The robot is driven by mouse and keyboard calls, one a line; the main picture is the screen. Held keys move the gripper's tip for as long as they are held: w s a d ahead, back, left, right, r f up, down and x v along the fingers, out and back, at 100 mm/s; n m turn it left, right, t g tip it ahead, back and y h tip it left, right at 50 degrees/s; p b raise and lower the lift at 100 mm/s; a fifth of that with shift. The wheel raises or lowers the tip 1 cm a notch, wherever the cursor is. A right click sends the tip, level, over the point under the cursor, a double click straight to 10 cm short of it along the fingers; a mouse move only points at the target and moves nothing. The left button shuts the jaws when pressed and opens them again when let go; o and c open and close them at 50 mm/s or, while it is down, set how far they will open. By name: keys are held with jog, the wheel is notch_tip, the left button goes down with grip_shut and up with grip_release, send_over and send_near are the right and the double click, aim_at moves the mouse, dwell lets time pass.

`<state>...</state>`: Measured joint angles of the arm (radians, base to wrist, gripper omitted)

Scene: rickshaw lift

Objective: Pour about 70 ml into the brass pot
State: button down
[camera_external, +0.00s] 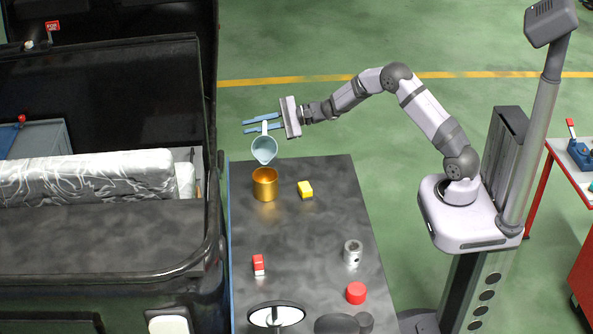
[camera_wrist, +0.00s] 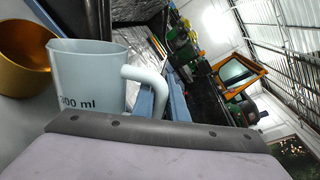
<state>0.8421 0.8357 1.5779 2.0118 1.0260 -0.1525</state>
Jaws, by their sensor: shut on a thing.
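A brass pot (camera_external: 265,188) stands upright on the dark table near its far left edge. A pale blue measuring jug (camera_external: 264,150) is held just behind and above the pot. My gripper (camera_external: 262,125), with blue fingers, is shut on the jug's handle. In the wrist view the jug (camera_wrist: 88,75) shows "300 ml" printed on its side, and its handle (camera_wrist: 145,88) runs to the blue fingers. The brass pot (camera_wrist: 22,62) is beyond the jug at the left, its open mouth partly seen. I cannot see any liquid in either vessel.
On the table (camera_external: 310,225) are a yellow block (camera_external: 305,190), a red-and-white box (camera_external: 258,265), a metal cylinder (camera_external: 352,253) and a red round object (camera_external: 356,293). The dark vehicle (camera_external: 100,240) borders the table's left side. The table's middle is clear.

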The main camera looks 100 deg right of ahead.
jog(key=shift+d, duration=0.1)
dwell(0.7)
jog(key=d+f+m+t+y+b, duration=0.1)
jog(key=d+f+m+b, duration=0.5)
jog(key=d+f+m, duration=0.1)
jog(key=shift+s+f+m, duration=0.25)
jog(key=shift+m, duration=0.45)
jog(key=shift+b, duration=0.3)
